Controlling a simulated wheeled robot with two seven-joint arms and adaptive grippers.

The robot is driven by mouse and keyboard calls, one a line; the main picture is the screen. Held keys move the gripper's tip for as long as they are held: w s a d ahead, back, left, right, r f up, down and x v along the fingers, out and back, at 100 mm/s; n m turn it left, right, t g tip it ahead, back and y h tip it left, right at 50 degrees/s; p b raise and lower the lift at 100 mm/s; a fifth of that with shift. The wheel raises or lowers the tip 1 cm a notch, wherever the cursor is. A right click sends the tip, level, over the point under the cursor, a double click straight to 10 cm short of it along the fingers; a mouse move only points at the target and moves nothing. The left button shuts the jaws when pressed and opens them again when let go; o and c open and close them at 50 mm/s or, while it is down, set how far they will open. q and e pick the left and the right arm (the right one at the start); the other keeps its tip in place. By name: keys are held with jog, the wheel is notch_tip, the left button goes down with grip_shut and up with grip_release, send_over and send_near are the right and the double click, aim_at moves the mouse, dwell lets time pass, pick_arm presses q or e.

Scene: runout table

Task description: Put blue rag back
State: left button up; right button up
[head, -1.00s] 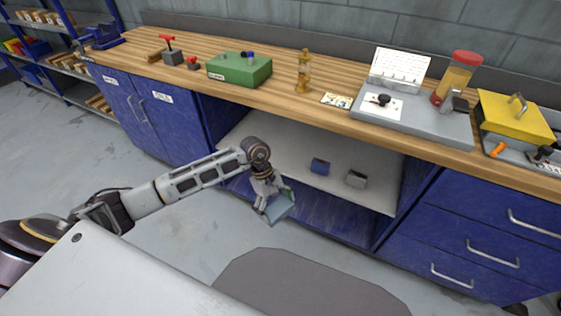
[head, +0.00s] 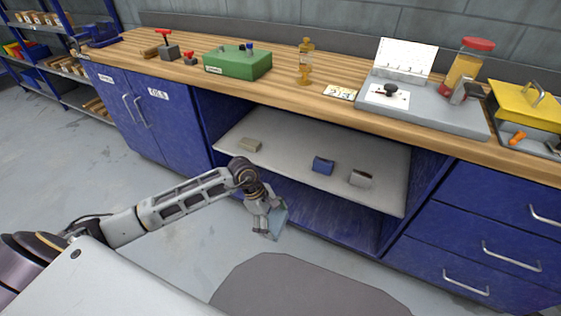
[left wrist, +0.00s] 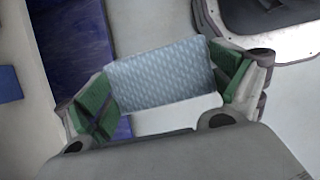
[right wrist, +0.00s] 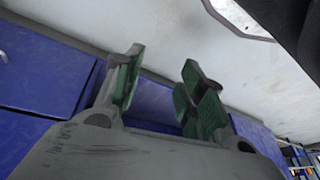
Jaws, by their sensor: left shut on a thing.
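A light blue patterned rag (left wrist: 162,78) is stretched between the fingers of my left gripper in the left wrist view. In the head view the left gripper (head: 266,219) is shut on this rag (head: 279,220) and holds it in the air in front of the open shelf bay, below the upper shelf's level. My right gripper (right wrist: 160,88) shows only in the right wrist view; its fingers are apart with nothing between them.
Blue doors (head: 145,115) and drawers (head: 490,235) flank the bay. The wooden worktop (head: 290,85) overhangs it.

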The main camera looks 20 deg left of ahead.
aim_at(272, 226)
pick_arm(q)
jog(key=shift+s+a+f+n+t+b, duration=0.15)
jog(key=shift+f+n+b, duration=0.2)
jog(key=shift+f+b, duration=0.25)
jog(key=shift+f+n+t+b, duration=0.1)
jog(key=shift+f+n+b, duration=0.2)
jog(key=shift+f+b, duration=0.2)
jog(key=shift+s+a+f+n+t+b, duration=0.15)
jog(key=shift+f+n+b, duration=0.2)
jog(key=shift+f+b, duration=0.25)
jog(key=shift+a+f+n+t+b, duration=0.1)
jog(key=shift+f+n+t+b, duration=0.2)
jog(key=shift+f+n+b, duration=0.4)
pick_arm(e)
jog(key=shift+t, duration=0.3)
jog(key=shift+s+a+r, duration=0.1)
jog(key=shift+a+r, duration=0.05)
jog(key=shift+r, duration=0.95)
jog(key=shift+s+a+r, duration=0.1)
jog(key=shift+a+r, duration=0.05)
jog(key=shift+r, duration=0.95)
pick_arm(q)
jog(key=shift+s+f, duration=0.1)
jog(key=shift+f, duration=0.1)
pick_arm(e)
jog(key=shift+r, duration=0.1)
jog(key=shift+r, duration=0.1)
